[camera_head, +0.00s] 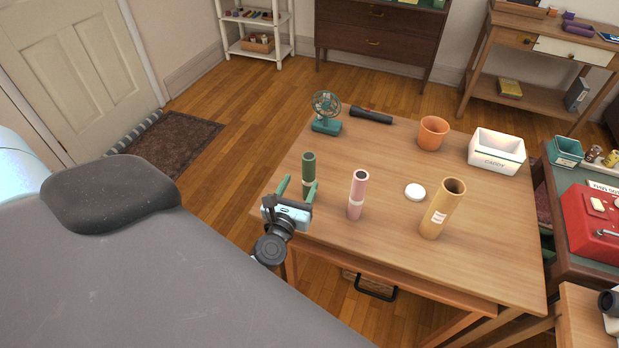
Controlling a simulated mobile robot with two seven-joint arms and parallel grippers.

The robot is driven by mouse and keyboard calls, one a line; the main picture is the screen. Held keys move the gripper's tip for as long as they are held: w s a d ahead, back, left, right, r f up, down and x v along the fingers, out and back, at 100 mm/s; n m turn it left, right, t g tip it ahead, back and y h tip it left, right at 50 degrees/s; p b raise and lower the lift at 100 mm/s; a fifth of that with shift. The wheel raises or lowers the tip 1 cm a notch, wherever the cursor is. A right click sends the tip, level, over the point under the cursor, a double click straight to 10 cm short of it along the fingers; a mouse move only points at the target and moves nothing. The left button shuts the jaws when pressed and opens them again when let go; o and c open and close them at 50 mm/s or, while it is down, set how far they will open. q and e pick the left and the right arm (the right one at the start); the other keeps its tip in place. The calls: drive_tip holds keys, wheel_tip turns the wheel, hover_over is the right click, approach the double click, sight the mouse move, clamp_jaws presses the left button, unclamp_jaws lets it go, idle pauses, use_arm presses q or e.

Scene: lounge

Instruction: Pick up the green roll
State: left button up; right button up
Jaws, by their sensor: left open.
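The green roll (309,168) stands upright near the left front of the wooden table (385,247). It is a dark green tube with an open top. My left gripper (297,189) is at the table's left edge with its two green fingers apart. The fingers point toward the roll's lower part, which they partly hide. I cannot tell whether they touch it. My right gripper is not in view.
A pink roll (357,194) stands just right of the green one. A tan tube (443,208), white disc (415,192), orange pot (432,132), white caddy (497,151), green fan (326,112) and black flashlight (371,115) are also on the table.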

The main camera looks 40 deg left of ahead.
sight(306, 177)
use_arm(q)
drive_tip(key=shift+d+x, duration=0.15)
drive_tip(key=shift+x, duration=1.35)
drive_tip(key=shift+d+x, duration=0.1)
drive_tip(key=shift+x, duration=1.4)
drive_tip(key=shift+w, duration=0.1)
drive_tip(key=c, duration=1)
